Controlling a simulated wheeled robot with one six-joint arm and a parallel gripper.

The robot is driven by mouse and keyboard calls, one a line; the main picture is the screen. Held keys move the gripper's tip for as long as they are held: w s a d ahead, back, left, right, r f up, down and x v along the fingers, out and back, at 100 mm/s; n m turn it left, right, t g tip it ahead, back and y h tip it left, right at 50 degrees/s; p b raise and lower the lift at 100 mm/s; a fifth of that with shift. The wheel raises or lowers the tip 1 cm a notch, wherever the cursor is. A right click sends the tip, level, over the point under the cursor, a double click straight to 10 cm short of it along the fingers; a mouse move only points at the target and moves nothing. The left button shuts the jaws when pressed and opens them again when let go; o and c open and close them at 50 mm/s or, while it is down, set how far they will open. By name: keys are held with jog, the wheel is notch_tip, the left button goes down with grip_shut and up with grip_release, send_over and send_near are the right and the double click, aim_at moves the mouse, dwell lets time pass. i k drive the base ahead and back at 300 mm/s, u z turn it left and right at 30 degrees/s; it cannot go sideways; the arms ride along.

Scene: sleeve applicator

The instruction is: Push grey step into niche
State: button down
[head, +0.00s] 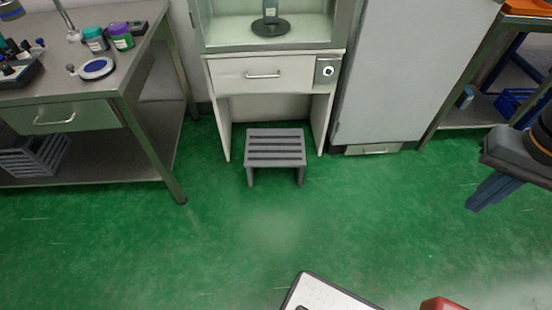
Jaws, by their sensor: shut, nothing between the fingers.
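The grey step (276,149) is a low slatted stool standing upright on the green floor. It is in front of the niche (265,107), the open space under the drawer of the white cabinet. Its back edge is at or slightly inside the niche opening, and its front legs are out on the floor. My gripper (478,207) is at the right edge, pointing down and left, shut and empty. It is well to the right of the step and apart from it.
A steel table (150,95) with bottles and a drawer stands left. A tall grey cabinet (390,75) stands right of the niche, and a shelf rack (470,85) is farther right. The green floor (200,240) before the step is clear. Part of my base shows at the bottom.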

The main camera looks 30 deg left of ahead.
aim_at(264, 147)
jog(key=u, duration=0.3)
jog(key=i, duration=0.55)
jog(key=u, duration=0.9)
jog(key=i, duration=0.4)
jog(key=u, duration=0.5)
